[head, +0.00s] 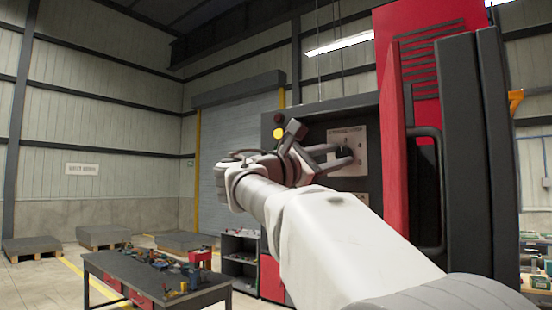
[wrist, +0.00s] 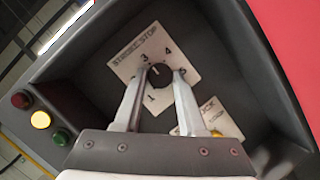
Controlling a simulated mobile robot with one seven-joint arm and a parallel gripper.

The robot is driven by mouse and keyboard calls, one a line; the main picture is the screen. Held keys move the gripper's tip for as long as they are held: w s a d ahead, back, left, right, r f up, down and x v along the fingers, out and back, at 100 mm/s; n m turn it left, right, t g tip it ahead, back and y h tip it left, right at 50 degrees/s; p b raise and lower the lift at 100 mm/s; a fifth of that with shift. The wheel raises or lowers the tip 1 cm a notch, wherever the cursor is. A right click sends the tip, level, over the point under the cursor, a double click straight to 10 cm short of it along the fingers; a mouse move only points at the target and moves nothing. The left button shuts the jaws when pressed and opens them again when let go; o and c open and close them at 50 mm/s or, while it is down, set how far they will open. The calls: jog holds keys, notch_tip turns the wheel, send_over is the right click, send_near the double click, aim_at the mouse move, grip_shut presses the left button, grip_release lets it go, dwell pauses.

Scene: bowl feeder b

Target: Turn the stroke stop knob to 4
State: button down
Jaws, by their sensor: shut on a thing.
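The stroke stop knob (wrist: 159,76) is a small black round knob on a white label plate (wrist: 150,43) headed "STROKE STOP", in the wrist view. The numbers 1, 3, 4 and 5 are readable around it; any others are hidden or unclear. A light mark on the knob appears to point up, between 3 and 4, but it is too small to be sure. My gripper (wrist: 159,80) is shut on the knob, one finger at each side. In the head view the plate (head: 357,140) is on the machine's dark panel, and my gripper (head: 342,156) reaches it from the left.
A second white plate (wrist: 222,121) with a yellow part sits lower right, partly hidden by my finger. Red, yellow and green lamps (wrist: 40,120) are at the left. The panel is recessed between dark walls. A red machine door (head: 393,100) stands to the right.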

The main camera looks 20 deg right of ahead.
jog(key=m, duration=0.2)
jog(key=m+g+y+p, duration=0.1)
jog(key=m, duration=0.1)
jog(key=m+g+p, duration=0.1)
jog(key=m, duration=0.2)
jog(key=shift+r+y, duration=0.35)
jog(key=shift+y, duration=0.05)
jog(key=m+y+p, duration=0.1)
jog(key=m+y, duration=0.1)
jog(key=m, duration=0.2)
jog(key=shift+m, duration=0.4)
jog(key=shift+c, duration=2.4)
grip_release()
jog(key=v, duration=1.7)
jog(key=shift+a+p, duration=0.25)
jog(key=shift+p, duration=0.1)
